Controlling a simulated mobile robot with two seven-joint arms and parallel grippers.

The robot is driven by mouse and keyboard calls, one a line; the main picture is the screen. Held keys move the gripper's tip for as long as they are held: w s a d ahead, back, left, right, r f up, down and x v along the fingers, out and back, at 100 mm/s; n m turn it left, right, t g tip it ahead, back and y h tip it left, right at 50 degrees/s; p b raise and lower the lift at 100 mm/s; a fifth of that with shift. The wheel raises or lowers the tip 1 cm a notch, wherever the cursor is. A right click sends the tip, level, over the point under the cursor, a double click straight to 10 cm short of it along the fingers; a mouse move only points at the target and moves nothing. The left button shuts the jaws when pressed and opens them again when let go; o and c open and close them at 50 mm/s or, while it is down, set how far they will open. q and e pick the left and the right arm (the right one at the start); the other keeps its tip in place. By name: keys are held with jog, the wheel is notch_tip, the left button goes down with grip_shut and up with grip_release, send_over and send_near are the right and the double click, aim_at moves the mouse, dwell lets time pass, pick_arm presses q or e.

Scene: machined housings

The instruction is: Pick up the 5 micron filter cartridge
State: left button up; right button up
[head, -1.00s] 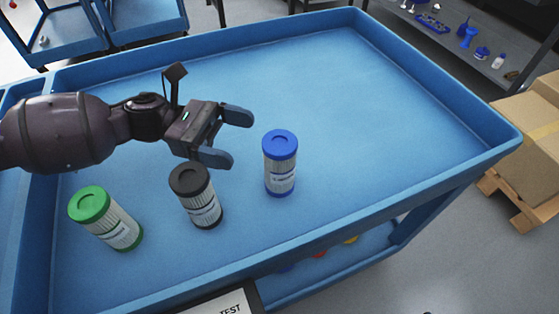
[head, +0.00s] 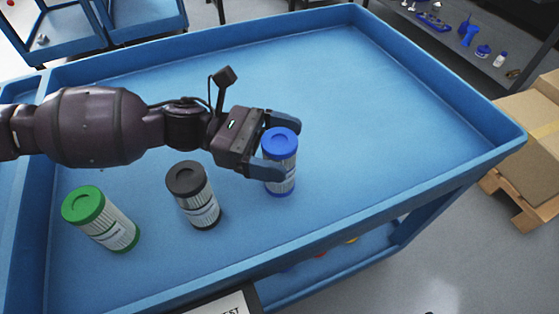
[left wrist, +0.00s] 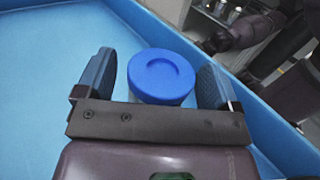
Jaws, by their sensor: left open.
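Three pleated filter cartridges stand on the blue cart top: one with a blue cap (head: 281,141), one with a black cap (head: 193,195) and one with a green cap (head: 101,219). Their label print is too small to read surely, so I cannot tell which is the 5 micron one. My left gripper (head: 277,146) is open, with one finger on each side of the blue-capped cartridge near its top. In the left wrist view the blue cap (left wrist: 162,75) sits between the two fingers, with gaps visible on both sides. My right gripper is not in view.
The cart's raised rim (head: 440,180) borders the top. The far and right parts of the cart top are clear. Cardboard boxes (head: 535,130) on a pallet stand at the right, and a shelf with small blue parts is at the back right.

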pick_arm(q)
jog(key=c, duration=1.1)
jog(key=shift+r, duration=0.1)
